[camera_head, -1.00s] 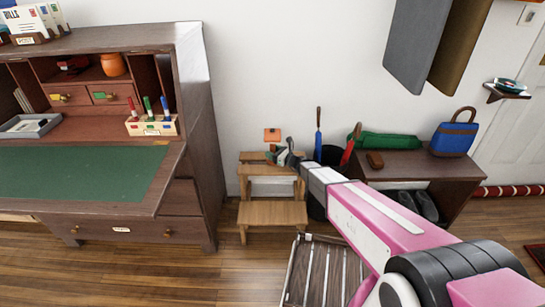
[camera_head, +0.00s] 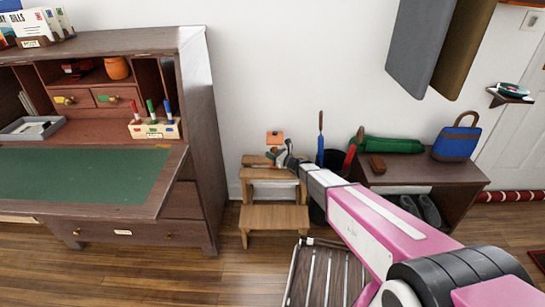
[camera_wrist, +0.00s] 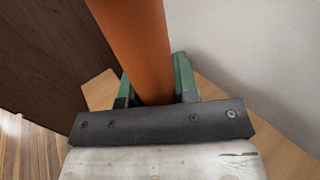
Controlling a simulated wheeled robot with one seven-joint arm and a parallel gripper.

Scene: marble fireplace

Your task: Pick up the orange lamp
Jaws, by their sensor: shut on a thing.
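The orange lamp (camera_head: 275,138) is at the top of the wooden step stool, with its orange top showing above my gripper (camera_head: 274,157). In the wrist view the lamp (camera_wrist: 132,35) is a smooth orange column between my two green-padded fingers. My gripper is shut on it, one finger on each side. The lamp looks upright in the head view. Its lower part is hidden behind my gripper, so I cannot tell whether its base touches the stool.
The wooden step stool (camera_head: 274,217) stands between the dark desk (camera_head: 195,130) on the left and a low bench (camera_head: 440,168) on the right. A blue-handled tool (camera_head: 320,140) and a red-handled one (camera_head: 351,148) stand close to the right. The wall is behind.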

